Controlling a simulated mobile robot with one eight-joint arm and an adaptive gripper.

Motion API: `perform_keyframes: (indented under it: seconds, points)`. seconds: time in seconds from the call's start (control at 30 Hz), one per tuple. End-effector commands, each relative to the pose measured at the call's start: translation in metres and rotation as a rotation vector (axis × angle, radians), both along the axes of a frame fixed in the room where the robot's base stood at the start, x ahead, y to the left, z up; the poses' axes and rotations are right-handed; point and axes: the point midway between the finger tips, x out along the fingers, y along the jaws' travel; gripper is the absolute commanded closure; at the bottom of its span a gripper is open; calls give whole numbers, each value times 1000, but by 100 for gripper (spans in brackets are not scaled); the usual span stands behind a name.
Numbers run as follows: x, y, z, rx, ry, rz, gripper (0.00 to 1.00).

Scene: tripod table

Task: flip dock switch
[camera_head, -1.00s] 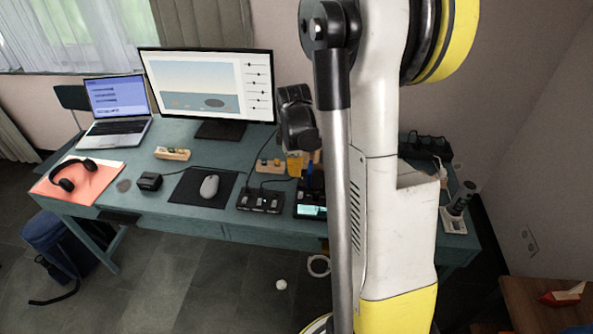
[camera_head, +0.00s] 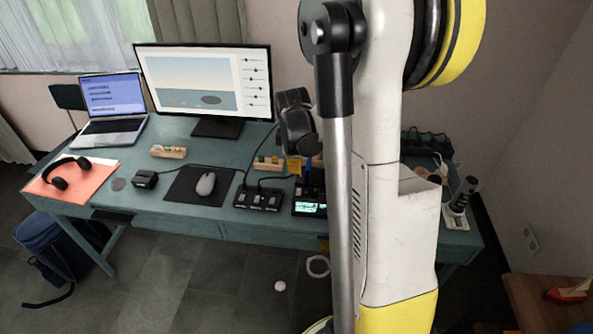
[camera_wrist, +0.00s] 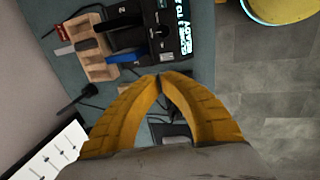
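A black box with a row of controls (camera_head: 258,199) lies near the desk's front edge, right of the mouse pad. A black device with a lit teal screen (camera_head: 309,208) stands just right of it; its screen also shows in the wrist view (camera_wrist: 200,30). I cannot tell which one carries the dock switch. My gripper (camera_wrist: 160,76) has two yellow fingers with their tips together and nothing visible between them. In the wrist view it hangs over the desk beside the screen device. In the head view my arm partly hides it.
A wooden holder (camera_wrist: 95,62) and a blue-handled tool (camera_wrist: 124,57) lie close to my fingertips. A mouse (camera_head: 206,184) rests on a dark pad. The monitor (camera_head: 205,85) and laptop (camera_head: 112,105) stand behind. Cables cross the desk. My arm hides part of its right side.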

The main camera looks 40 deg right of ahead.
Motion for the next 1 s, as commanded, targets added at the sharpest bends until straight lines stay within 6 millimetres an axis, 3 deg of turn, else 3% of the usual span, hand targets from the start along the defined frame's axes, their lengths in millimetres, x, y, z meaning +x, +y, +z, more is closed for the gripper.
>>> perform_keyframes:
  seconds: [0.03,0.2,0.5,1.0]
  points:
    - [2,-2,-15,0,0,-1,100]
    - [8,-10,-52,0,0,-1,100]
    - [16,-19,-99,0,0,0,100]
    - [18,-21,-108,0,0,0,100]
